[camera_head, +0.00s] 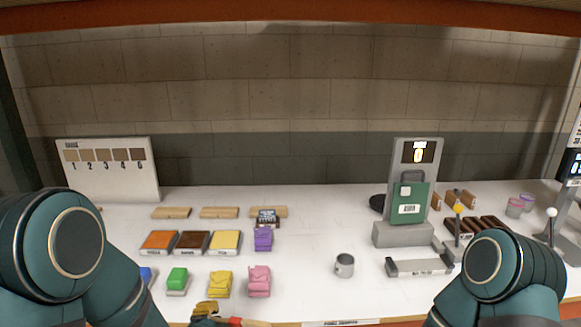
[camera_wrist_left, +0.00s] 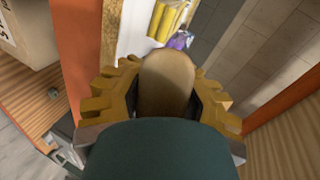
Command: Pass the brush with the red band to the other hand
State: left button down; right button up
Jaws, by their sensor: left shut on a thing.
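My left gripper (camera_head: 207,309), with yellow fingers, is at the bottom edge of the head view, by the front edge of the counter. It is shut on the brush with the red band (camera_head: 235,321), whose red band and tan part stick out to the right of the fingers. In the left wrist view, a rounded tan part of the brush (camera_wrist_left: 166,80) shows between the yellow toothed fingers (camera_wrist_left: 165,98). The rest of the brush is hidden or cut off. My right gripper is out of view; only part of my right arm shows.
Pink (camera_head: 259,280), yellow (camera_head: 220,284) and green (camera_head: 177,279) items stand just behind the left gripper. A grey cup (camera_head: 344,266) stands to the right, before a scale with a green case (camera_head: 409,204). White counter between them is clear.

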pick_arm(q)
jog(key=shift+m, duration=0.8)
jog(key=shift+m+p, duration=0.5)
jog(key=shift+m, duration=2.3)
jog(key=m+p, duration=0.1)
jog(key=m, duration=0.4)
jog(key=shift+m, duration=0.3)
